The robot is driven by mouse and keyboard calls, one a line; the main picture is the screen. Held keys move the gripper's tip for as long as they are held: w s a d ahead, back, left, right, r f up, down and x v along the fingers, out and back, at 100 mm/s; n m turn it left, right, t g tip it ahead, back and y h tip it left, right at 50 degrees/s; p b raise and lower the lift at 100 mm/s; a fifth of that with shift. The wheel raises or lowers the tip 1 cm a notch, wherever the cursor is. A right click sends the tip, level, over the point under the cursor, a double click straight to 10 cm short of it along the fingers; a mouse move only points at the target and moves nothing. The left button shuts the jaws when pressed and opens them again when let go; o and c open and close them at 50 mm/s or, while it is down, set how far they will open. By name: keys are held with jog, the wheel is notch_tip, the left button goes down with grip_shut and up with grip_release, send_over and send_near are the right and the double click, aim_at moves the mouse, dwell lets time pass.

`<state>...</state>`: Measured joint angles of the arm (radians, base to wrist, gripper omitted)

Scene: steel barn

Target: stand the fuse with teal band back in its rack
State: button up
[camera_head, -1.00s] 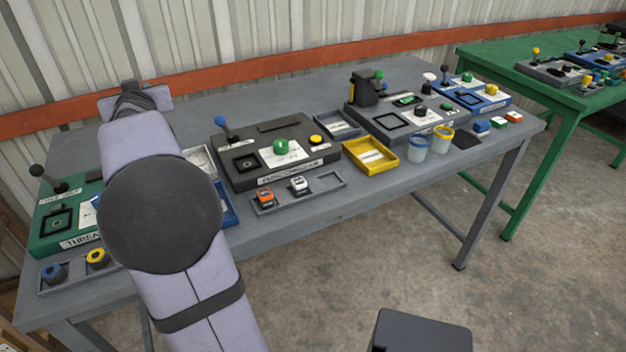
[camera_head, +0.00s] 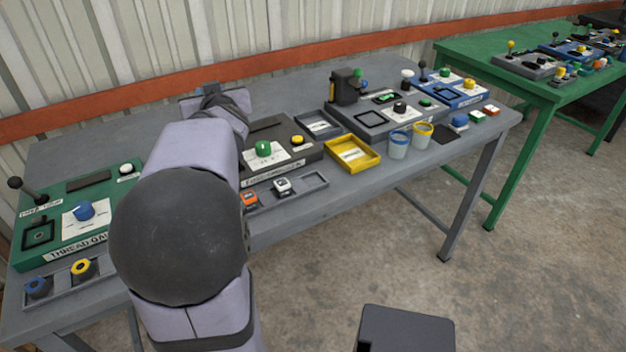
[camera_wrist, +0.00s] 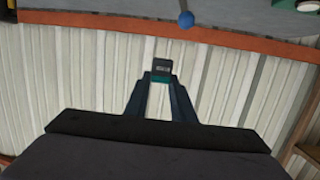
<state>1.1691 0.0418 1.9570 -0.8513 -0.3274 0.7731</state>
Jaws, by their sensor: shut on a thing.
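My gripper (camera_wrist: 161,77) is shut on the fuse with the teal band (camera_wrist: 162,70), between its fingertips in the wrist view. The fuse has a dark grey body above the teal band. It is in the air, with the corrugated wall behind it. In the head view my arm hides the fuse and the fingertips. The likely rack is a grey tray (camera_head: 314,181) at the front of the table. An orange fuse (camera_head: 249,199) and a white fuse (camera_head: 282,187) stand in it, and its right end is empty. My arm covers the rack's left edge.
Behind the rack is the fuse tester (camera_head: 293,158) with a green button; my arm covers its left part. A blue lever knob (camera_wrist: 187,19) shows in the wrist view. A yellow tray (camera_head: 368,163) and two cups stand to the right. A green thread gauge box (camera_head: 105,218) stands left.

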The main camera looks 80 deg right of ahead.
jog(key=s+f+m+g+h, duration=0.1)
jog(key=s+f, duration=0.1)
jog(key=s, duration=1.1)
jog(key=m+g+h+p, duration=0.1)
jog(key=m+g, duration=0.1)
send_over(314, 188)
notch_tip(314, 188, down, 4)
jog(key=shift+g, duration=0.3)
jog(key=shift+d+f+b, duration=0.15)
jog(key=shift+f+b, duration=0.35)
jog(key=shift+f, duration=1.25)
jog(key=shift+d+f+b, duration=0.15)
jog(key=shift+f+b, duration=0.3)
jog(key=shift+f, duration=1.3)
jog(key=shift+d+f+b, duration=0.15)
jog(key=shift+f+b, duration=0.35)
jog(key=shift+f, duration=1.25)
jog(key=shift+f, duration=0.15)
jog(key=o, duration=1)
jog(key=shift+b+v, duration=0.4)
jog(key=shift+v, duration=1.15)
jog(key=b+v, duration=0.2)
jog(key=b, duration=0.1)
jog(key=shift+a+b, duration=0.15)
jog(key=shift+b, duration=0.2)
